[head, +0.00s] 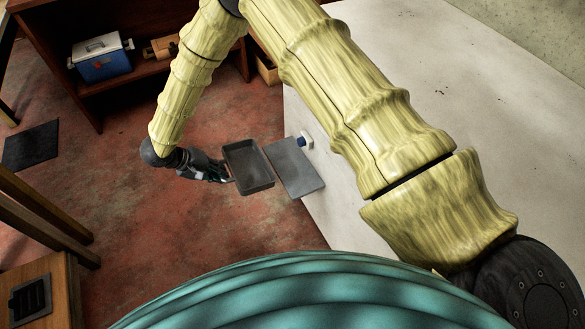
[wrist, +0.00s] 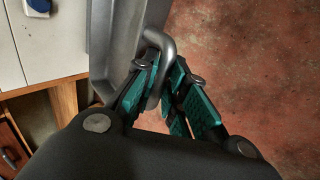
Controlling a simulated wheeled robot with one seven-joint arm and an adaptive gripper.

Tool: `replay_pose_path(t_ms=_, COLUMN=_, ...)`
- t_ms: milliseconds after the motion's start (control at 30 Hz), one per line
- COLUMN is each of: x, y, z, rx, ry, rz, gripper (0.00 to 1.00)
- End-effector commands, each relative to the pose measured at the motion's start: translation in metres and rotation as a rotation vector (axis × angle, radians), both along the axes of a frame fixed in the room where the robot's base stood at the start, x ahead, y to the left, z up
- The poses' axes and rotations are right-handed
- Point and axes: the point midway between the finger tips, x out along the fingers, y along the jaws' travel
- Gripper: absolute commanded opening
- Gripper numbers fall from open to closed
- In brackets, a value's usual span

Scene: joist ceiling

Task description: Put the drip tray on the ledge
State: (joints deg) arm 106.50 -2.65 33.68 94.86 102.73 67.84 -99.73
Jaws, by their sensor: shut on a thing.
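The drip tray (head: 247,166) is a dark grey rectangular tray with raised walls, held in the air over the red floor in the head view. My gripper (head: 226,174) is at its left side. In the wrist view my gripper (wrist: 162,82) has its green-padded fingers shut on the tray's curved metal handle (wrist: 167,47). Part of the tray (wrist: 118,40) shows beyond the fingers; the rest is out of frame. A flat grey plate (head: 296,167), apparently the ledge, is just right of the tray at the pale worktop's edge. Whether they touch cannot be told.
A blue-and-white object (head: 305,141) stands beside the plate on the pale worktop (head: 450,100). A wooden shelf holds a blue cooler box (head: 103,62). A dark mat (head: 31,145) lies at left. A wooden stool or table (head: 40,290) is at lower left.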

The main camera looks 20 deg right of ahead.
Motion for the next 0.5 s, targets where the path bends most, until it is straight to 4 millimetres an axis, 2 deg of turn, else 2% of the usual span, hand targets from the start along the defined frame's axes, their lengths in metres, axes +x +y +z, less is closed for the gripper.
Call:
replay_pose_path(t_ms=100, x=0.0, y=0.001, z=-0.015, rx=-0.002, ry=-0.001, rz=0.004, gripper=0.0)
replay_pose_path(t_ms=267, x=-0.013, y=-0.006, z=-0.022, rx=-0.018, ry=-0.002, rz=0.008, gripper=0.0)
replay_pose_path(t_ms=367, x=-0.035, y=-0.018, z=-0.025, rx=-0.039, ry=-0.002, rz=0.014, gripper=0.0)
replay_pose_path(t_ms=500, x=-0.074, y=-0.044, z=-0.028, rx=-0.08, ry=-0.005, rz=0.017, gripper=0.0)
